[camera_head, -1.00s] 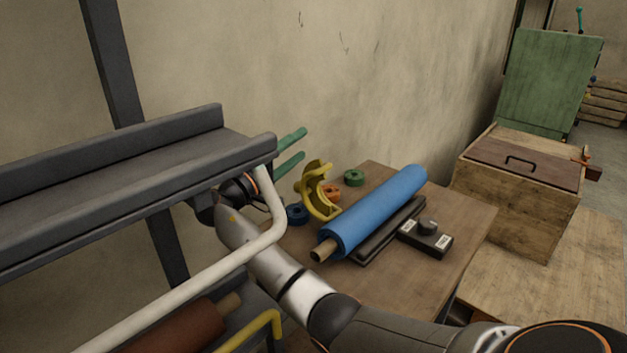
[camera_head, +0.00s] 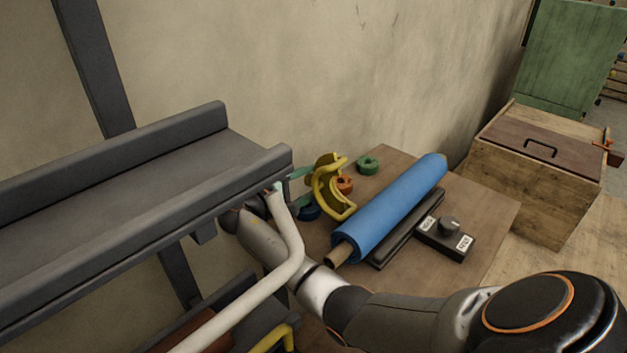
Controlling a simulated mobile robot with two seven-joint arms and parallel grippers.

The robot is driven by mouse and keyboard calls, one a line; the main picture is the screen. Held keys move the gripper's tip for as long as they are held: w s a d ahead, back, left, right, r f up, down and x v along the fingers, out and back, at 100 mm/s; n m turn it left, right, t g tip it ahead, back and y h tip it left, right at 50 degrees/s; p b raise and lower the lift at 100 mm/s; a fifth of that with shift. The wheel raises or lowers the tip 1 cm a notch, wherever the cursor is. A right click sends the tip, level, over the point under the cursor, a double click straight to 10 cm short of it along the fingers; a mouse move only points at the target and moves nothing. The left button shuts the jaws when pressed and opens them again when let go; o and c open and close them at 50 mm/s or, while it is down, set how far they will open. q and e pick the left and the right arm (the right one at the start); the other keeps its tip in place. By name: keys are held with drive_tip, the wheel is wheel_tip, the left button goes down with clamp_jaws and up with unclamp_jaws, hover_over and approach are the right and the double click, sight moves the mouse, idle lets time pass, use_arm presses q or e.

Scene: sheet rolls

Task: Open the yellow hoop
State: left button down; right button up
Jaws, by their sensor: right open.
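A yellow tubular hoop (camera_head: 279,337) shows in part at the bottom edge, at the lower shelf. The rest of it is cut off by the frame. My right arm comes in from the lower right and passes behind the pale upper hoop. My right gripper (camera_head: 291,182) is open, with its teal fingers partly hidden behind the upper shelf's end. It is above and well away from the yellow hoop, and I see nothing between its fingers. My left gripper is out of view.
The grey upper shelf (camera_head: 130,185) and the pale hoop (camera_head: 285,275) crowd my right arm. A dark red roll (camera_head: 185,332) lies below. The wooden table (camera_head: 475,200) holds a blue roll (camera_head: 390,210), a yellow curved holder (camera_head: 326,184), small tape rolls and a black control box (camera_head: 446,238).

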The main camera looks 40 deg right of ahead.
drive_tip(key=shift+w+d+f, duration=0.1)
drive_tip(key=shift+d, duration=0.7)
clamp_jaws()
idle(0.9)
